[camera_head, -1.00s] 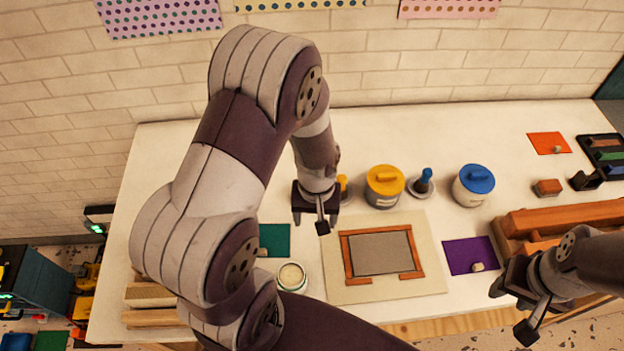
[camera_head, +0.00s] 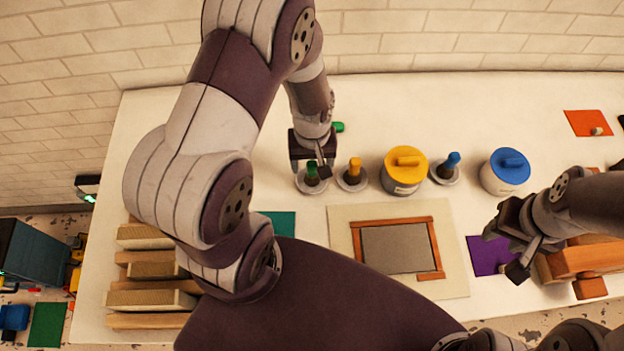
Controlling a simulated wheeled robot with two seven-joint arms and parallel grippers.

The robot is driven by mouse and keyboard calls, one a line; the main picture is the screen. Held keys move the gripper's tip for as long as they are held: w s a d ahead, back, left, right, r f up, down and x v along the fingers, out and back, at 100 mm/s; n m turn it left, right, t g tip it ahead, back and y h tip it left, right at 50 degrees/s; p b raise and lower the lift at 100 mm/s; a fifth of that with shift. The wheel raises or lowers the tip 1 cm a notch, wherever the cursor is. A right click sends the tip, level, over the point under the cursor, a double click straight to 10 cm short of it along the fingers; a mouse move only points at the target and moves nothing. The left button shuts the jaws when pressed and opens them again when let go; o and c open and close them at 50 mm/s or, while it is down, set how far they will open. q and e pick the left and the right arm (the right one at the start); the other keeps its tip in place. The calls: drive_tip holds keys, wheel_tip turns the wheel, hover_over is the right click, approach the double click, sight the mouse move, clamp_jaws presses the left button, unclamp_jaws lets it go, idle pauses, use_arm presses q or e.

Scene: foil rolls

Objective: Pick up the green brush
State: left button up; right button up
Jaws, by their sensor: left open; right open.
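The green brush (camera_head: 311,172) stands upright on a round grey dish (camera_head: 313,185) towards the back of the white table. My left gripper (camera_head: 310,168) is open and is right at the brush from above and behind. Its fingers appear on either side of the brush's green handle, but I cannot tell whether they touch it. My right gripper (camera_head: 514,256) is open and empty over the right side of the table, near the purple sheet.
Further right are a yellow-lidded pot (camera_head: 404,170), a blue brush (camera_head: 451,162) and a blue-lidded pot (camera_head: 506,171). A wooden frame (camera_head: 396,248) lies in front. Wooden blocks (camera_head: 150,298) lie front left.

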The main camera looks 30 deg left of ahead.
sight(312, 173)
use_arm(q)
drive_tip(key=f+b, duration=0.1)
drive_tip(key=f, duration=0.1)
drive_tip(key=f+b, duration=0.2)
drive_tip(key=w+f+b, duration=0.1)
drive_tip(key=f+b, duration=0.1)
drive_tip(key=shift+a+f, duration=0.2)
drive_tip(key=shift+a, duration=0.1)
drive_tip(key=shift+s, duration=0.1)
drive_tip(key=shift+d+r, duration=0.15)
drive_tip(key=shift+r, duration=0.1)
drive_tip(key=shift+s, duration=0.1)
drive_tip(key=c, duration=1.1)
use_arm(e)
drive_tip(key=f, duration=0.6)
drive_tip(key=shift+w+a, duration=0.15)
drive_tip(key=shift+w, duration=0.05)
use_arm(q)
drive_tip(key=shift+c, duration=0.2)
